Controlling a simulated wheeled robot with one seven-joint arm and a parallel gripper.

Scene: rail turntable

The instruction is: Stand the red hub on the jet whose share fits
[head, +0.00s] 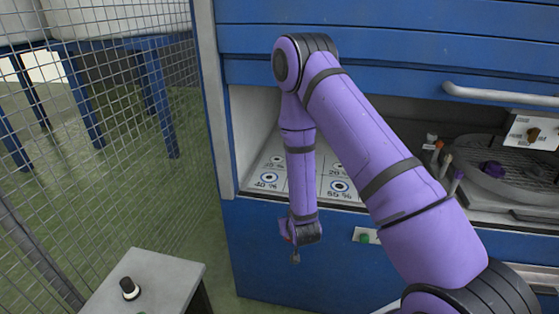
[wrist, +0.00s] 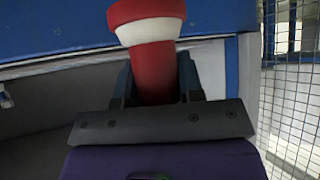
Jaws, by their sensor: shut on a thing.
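The red hub (wrist: 152,72) has a white band and a wider red end in the wrist view. My gripper (wrist: 157,84) is shut on its narrower red part. In the head view my gripper (head: 295,250) hangs in front of the cabinet, below the bay floor, with little of the hub visible. The blue-ringed jets stand on the bay floor with percent labels: one (head: 268,177) appears to read 40 %, one (head: 339,186) 80 or 85 %, one (head: 337,166) 20 %. The label of the back-left jet (head: 277,160) is unclear. My arm may hide others.
A round turntable (head: 535,165) with a purple piece (head: 493,169) is at the right, beside several coloured upright pieces. A switch panel (head: 531,133) is behind it. A mesh fence (head: 130,110) and a grey pedestal with a black knob (head: 130,289) are at the left.

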